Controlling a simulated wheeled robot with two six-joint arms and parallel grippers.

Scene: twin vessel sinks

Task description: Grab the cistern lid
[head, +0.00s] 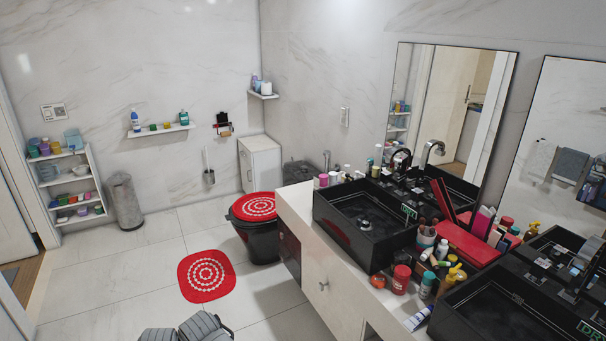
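The black toilet (262,240) stands beyond the vanity counter, with a red round cover with white rings (255,206) on its seat lid. Behind it, against the wall, is a dark box-like shape (299,172) that looks like the cistern. Its dark top seems to be in place, but I cannot make out a separate lid edge at this distance. The counter and sink hide its lower part. Neither of my grippers shows in the head view.
The white counter (298,205) with black vessel sinks (333,213) and many bottles fills the right side. A red mat (207,275) lies on the tiled floor. A white cabinet (260,167) stands beside the toilet. Grey ribbed shapes (203,328) show at the bottom edge.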

